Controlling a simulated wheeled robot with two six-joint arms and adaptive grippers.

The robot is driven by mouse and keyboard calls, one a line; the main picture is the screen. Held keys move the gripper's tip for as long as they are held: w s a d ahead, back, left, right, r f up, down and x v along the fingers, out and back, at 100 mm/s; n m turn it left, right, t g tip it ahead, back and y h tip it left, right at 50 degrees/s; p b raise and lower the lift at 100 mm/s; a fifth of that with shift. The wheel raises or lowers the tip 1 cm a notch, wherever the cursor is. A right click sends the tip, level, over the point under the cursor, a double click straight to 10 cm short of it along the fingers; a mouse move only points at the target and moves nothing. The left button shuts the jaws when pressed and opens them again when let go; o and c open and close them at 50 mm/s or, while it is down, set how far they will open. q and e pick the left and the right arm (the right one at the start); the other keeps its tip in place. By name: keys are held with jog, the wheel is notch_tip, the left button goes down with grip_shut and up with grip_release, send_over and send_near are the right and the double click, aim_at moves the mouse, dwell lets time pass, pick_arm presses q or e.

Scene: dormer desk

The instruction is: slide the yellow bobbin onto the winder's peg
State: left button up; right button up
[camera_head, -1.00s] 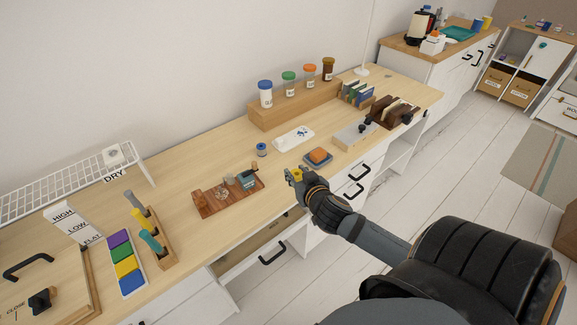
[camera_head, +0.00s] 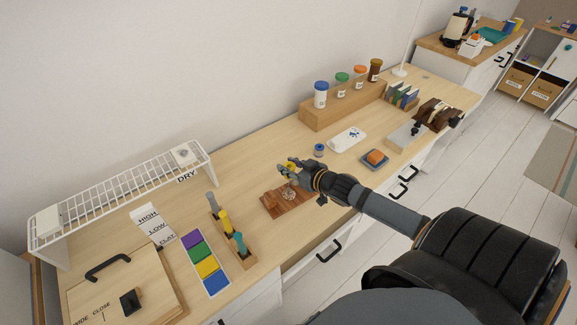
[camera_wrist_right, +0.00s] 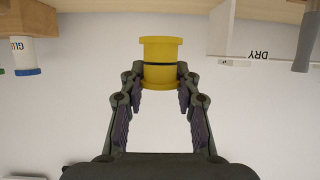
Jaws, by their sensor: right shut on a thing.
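The yellow bobbin (camera_wrist_right: 160,60) is upside-framed in the right wrist view, between the fingertips of my right gripper (camera_wrist_right: 160,76), which is shut on it. In the head view my right gripper (camera_head: 293,172) holds the yellow bobbin (camera_head: 289,167) over the far part of the winder's wooden base (camera_head: 290,204). A metal part of the winder (camera_head: 287,192) shows just below the gripper. The peg is hidden or too small to make out. My left gripper is not in view.
A blue bobbin (camera_head: 319,150) stands just beyond my right gripper. A tool holder (camera_head: 230,233) and colour strip (camera_head: 206,265) stand to the left.

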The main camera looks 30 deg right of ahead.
aim_at(289, 188)
jog(key=shift+r, duration=0.1)
jog(key=shift+w+a+f, duration=0.1)
jog(key=shift+f, duration=0.1)
jog(key=shift+f+b, duration=0.7)
jog(key=shift+f, duration=0.15)
notch_tip(289, 188, down, 3)
jog(key=shift+r+b, duration=0.1)
jog(key=shift+b, duration=1.15)
jog(key=shift+f+b, duration=0.4)
jog(key=shift+f, duration=0.15)
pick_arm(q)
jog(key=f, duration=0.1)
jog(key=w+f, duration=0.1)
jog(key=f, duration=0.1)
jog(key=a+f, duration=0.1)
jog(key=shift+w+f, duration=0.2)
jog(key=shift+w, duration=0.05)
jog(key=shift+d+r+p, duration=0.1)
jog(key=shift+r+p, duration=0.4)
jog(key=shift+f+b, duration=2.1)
pick_arm(e)
jog(key=shift+f, duration=2.4)
jog(key=o, duration=1)
jog(key=shift+r, duration=0.1)
